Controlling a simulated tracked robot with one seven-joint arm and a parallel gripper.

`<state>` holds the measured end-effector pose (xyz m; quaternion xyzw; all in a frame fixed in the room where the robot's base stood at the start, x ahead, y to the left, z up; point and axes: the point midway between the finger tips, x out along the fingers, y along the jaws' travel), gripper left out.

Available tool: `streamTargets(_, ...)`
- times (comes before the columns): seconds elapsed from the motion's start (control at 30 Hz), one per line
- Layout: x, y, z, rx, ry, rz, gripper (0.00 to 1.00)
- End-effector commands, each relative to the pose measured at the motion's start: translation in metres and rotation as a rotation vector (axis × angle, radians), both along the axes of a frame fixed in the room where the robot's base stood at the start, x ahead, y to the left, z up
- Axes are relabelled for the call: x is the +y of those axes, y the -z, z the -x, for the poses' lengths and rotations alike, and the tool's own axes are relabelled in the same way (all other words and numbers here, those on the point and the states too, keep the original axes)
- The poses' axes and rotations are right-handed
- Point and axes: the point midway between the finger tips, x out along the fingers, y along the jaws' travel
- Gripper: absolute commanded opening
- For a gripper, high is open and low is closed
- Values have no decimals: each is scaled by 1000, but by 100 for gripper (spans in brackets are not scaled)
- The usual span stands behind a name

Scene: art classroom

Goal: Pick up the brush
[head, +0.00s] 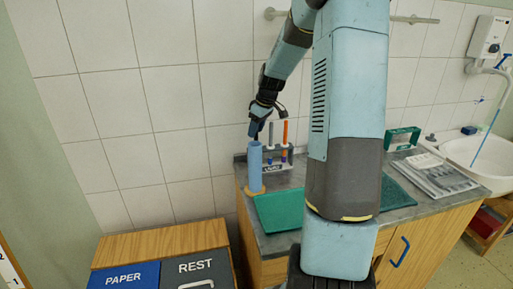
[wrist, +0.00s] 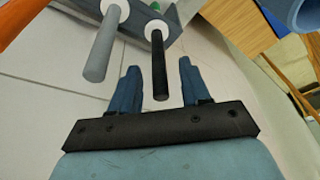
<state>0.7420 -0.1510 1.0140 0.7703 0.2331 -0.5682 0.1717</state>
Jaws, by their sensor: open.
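A small grey rack (head: 276,167) on the counter holds several upright handles, and it also shows in the wrist view (wrist: 182,16). In the wrist view a black handle (wrist: 159,70) with a white collar stands between the fingertips of my gripper (wrist: 159,82), with a visible gap on each side. A grey handle (wrist: 101,52) and an orange one (wrist: 20,18) are to its left. Bristles are not clear, so I cannot tell which handle is the brush. In the head view my open gripper (head: 260,124) is at the rack's left handle position, above the counter.
A blue cylinder (head: 255,168) stands close left of the rack. A green mat (head: 280,210) lies in front. The tiled wall (head: 165,100) is close behind.

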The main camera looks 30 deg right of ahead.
Motion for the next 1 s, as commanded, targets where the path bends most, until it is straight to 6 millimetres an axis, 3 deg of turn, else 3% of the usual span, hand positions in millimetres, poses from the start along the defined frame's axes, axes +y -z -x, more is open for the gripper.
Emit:
streamTargets(0.2,4,23,-6,1,0,-1,47)
streamTargets(0.5,5,26,-7,0,0,0,46)
streamTargets(1.0,5,26,-7,0,0,0,0)
